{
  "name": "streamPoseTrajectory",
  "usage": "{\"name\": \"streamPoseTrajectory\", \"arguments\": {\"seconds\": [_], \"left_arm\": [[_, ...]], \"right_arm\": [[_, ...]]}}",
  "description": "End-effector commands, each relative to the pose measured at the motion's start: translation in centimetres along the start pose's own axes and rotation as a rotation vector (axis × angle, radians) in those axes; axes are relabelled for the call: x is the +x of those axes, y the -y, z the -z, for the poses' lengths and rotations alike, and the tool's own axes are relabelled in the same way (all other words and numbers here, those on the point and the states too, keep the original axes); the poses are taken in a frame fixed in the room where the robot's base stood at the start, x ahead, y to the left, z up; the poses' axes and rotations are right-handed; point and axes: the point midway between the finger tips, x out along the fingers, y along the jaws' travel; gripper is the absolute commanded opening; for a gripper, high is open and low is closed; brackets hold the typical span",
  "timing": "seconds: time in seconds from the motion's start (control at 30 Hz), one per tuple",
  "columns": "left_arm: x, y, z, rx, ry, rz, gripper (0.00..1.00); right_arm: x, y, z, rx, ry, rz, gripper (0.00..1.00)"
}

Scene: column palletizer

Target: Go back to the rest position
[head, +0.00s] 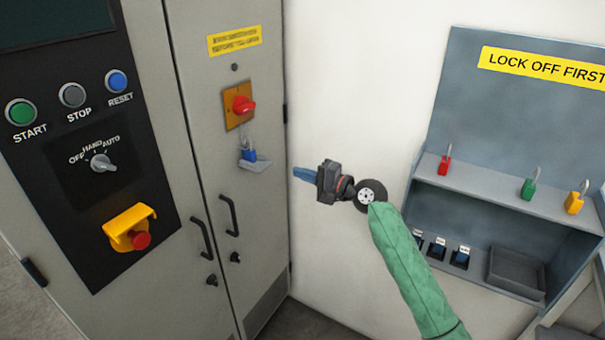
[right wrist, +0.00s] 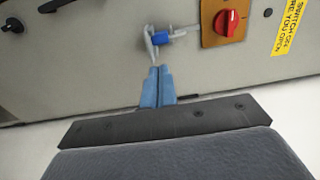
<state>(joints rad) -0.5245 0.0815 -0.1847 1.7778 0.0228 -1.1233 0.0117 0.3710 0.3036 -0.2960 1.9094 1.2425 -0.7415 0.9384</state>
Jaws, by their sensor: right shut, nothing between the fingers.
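My right gripper (head: 297,173) is shut and empty, in front of the white wall beside the grey cabinet's right edge in the head view. Its blue fingers lie together in the right wrist view (right wrist: 158,70). A blue padlock (head: 249,155) hangs below the red rotary switch (head: 243,105) on the cabinet, by a small grey ledge. The right wrist view also shows the padlock (right wrist: 156,40) and the red switch (right wrist: 227,22), apart from the fingertips. My right arm's green sleeve comes in from the lower right. My left gripper is not in view.
The grey cabinet (head: 215,175) with handles and a black control panel (head: 70,190) fills the left. A lock-off board (head: 440,110) stands at right, with red (head: 444,165), green (head: 528,189) and yellow (head: 574,203) padlocks on its shelf. Open space lies between them before the white wall.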

Motion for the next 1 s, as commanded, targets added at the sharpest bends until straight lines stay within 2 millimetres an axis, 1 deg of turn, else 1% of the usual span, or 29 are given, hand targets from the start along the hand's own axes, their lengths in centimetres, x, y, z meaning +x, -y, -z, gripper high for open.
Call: {"name": "streamPoseTrajectory", "arguments": {"seconds": [0.17,0.27,0.37,0.47,0.57,0.77,0.87,0.97,1.0], "left_arm": [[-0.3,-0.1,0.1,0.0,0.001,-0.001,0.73],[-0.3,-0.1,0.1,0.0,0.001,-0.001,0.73],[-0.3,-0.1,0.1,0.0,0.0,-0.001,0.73],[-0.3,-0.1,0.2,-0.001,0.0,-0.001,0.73],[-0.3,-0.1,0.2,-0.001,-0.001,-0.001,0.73],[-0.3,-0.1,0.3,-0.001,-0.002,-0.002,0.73],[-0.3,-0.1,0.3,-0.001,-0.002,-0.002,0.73],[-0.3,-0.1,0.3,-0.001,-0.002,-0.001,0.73],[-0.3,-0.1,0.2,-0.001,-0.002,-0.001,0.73]], "right_arm": [[-0.2,-0.1,0.0,-0.064,0.002,-0.004,0.0],[-0.2,-0.4,-0.2,-0.149,0.012,-0.023,0.0],[-0.2,-1.3,0.1,-0.281,0.007,-0.069,0.0],[-0.3,-2.6,0.8,-0.431,-0.005,-0.136,0.0],[-0.6,-4.1,1.9,-0.583,-0.02,-0.218,0.0],[-1.6,-7.1,5.0,-0.868,-0.049,-0.407,0.0],[-2.4,-9.6,6.3,-0.989,-0.053,-0.52,0.0],[-3.9,-13.6,7.1,-1.083,-0.04,-0.653,0.0],[-4.6,-15.4,7.2,-1.111,-0.032,-0.705,0.0]]}}
